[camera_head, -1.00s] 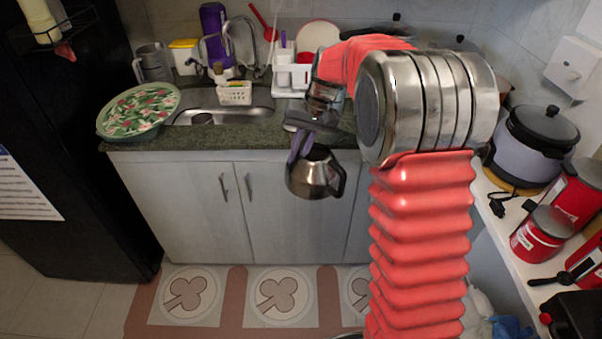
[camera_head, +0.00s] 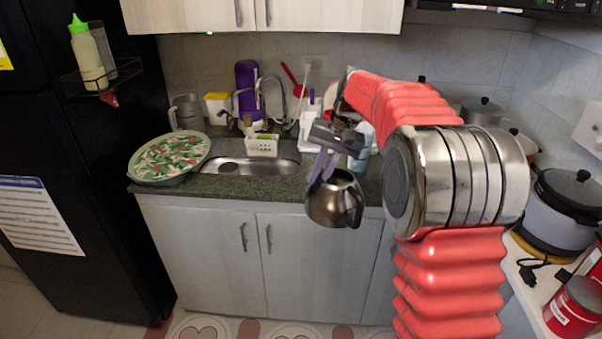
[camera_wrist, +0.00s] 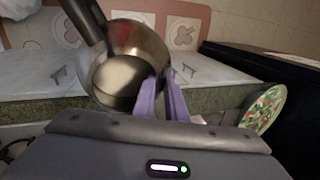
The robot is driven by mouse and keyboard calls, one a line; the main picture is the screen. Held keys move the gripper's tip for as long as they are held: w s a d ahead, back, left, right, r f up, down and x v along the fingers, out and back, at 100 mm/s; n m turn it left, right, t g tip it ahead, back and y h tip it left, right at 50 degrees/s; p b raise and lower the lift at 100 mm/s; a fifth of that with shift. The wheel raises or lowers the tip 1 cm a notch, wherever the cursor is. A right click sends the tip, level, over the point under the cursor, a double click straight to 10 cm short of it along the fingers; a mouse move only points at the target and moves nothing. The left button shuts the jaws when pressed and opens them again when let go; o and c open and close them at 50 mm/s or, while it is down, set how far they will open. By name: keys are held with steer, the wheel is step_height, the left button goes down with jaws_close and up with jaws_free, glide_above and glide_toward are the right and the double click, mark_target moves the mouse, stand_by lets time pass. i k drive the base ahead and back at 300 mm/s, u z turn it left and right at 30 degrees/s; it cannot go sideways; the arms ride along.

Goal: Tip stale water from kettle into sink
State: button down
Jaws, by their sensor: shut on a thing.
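A steel kettle (camera_head: 335,202) with a black handle hangs in front of the counter's front edge, to the right of the sink. My gripper (camera_head: 324,168) is shut on the kettle's rim with its purple fingers. In the wrist view the open kettle (camera_wrist: 128,62) shows its inside, with a pale round area at the bottom; I cannot tell whether that is water. The purple fingers (camera_wrist: 162,100) meet its rim. The sink (camera_head: 225,165) is a steel basin set in the dark green counter, to the left of and behind the kettle.
A floral round tray (camera_head: 168,158) lies on the counter left of the sink. A white basket (camera_head: 262,145) stands behind the sink near the faucet (camera_head: 270,82). A black fridge (camera_head: 75,200) is at the left. Wall cabinets (camera_head: 190,14) hang above. A cooker (camera_head: 568,205) stands at the right.

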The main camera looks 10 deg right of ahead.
mark_target(287, 161)
steer(key=k, duration=0.5)
steer(key=u, duration=0.15)
steer(key=i, duration=1.35)
